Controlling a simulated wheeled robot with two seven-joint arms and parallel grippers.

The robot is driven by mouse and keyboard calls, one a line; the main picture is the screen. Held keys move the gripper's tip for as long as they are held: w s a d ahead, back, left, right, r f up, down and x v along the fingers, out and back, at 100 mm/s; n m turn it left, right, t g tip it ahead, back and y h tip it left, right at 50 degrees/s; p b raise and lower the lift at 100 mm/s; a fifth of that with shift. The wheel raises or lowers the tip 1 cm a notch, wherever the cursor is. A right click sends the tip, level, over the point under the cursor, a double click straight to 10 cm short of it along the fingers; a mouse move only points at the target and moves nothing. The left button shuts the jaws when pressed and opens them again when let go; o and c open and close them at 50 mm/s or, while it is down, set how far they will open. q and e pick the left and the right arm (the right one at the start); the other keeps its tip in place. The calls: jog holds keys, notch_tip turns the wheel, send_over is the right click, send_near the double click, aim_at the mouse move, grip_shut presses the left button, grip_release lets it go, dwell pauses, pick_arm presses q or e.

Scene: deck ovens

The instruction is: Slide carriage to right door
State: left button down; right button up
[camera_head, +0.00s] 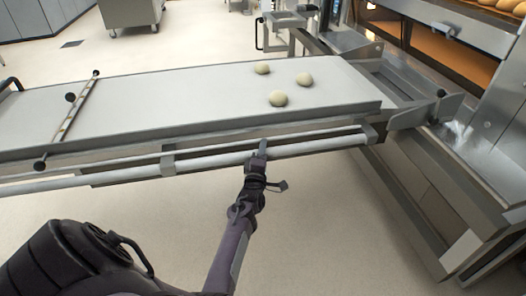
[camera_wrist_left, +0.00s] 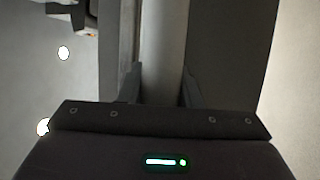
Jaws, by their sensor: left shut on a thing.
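The carriage (camera_head: 180,98) is a long pale loading board with several parts of metal frame under it. It spans the head view from the left edge to the ovens at the right. Three dough balls (camera_head: 277,98) lie on its right part. A round rail (camera_head: 310,146) runs along its near side. My left gripper (camera_head: 261,150) is shut on this rail, right of the middle; the rail also shows between the fingers in the left wrist view (camera_wrist_left: 163,45). The oven door (camera_head: 430,55) at the right is only partly in view. My right gripper is out of view.
A steel oven front with a glowing opening (camera_head: 385,20) stands at the upper right. A slanted metal track (camera_head: 410,200) runs along the oven's foot. A crossbar with black knobs (camera_head: 78,112) lies over the board's left part. The pale floor in front is clear.

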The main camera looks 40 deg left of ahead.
pick_arm(q)
jog(key=shift+s+d+f, duration=0.1)
jog(key=shift+d+f, duration=0.1)
jog(key=shift+f, duration=0.15)
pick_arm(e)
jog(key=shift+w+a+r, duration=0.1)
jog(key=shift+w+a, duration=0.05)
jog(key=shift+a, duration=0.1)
pick_arm(q)
jog(key=c, duration=1.3)
grip_release()
jog(key=shift+o, duration=1)
jog(key=shift+r, duration=0.2)
jog(key=shift+o, duration=0.2)
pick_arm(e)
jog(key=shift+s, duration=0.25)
pick_arm(q)
jog(key=shift+s+d+p, duration=0.2)
jog(key=shift+s+p, duration=0.25)
jog(key=shift+s, duration=0.05)
jog(key=p+v, duration=0.3)
jog(key=v, duration=0.4)
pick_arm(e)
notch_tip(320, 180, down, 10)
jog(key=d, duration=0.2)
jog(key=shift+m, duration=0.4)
pick_arm(q)
jog(key=shift+w+f, duration=0.1)
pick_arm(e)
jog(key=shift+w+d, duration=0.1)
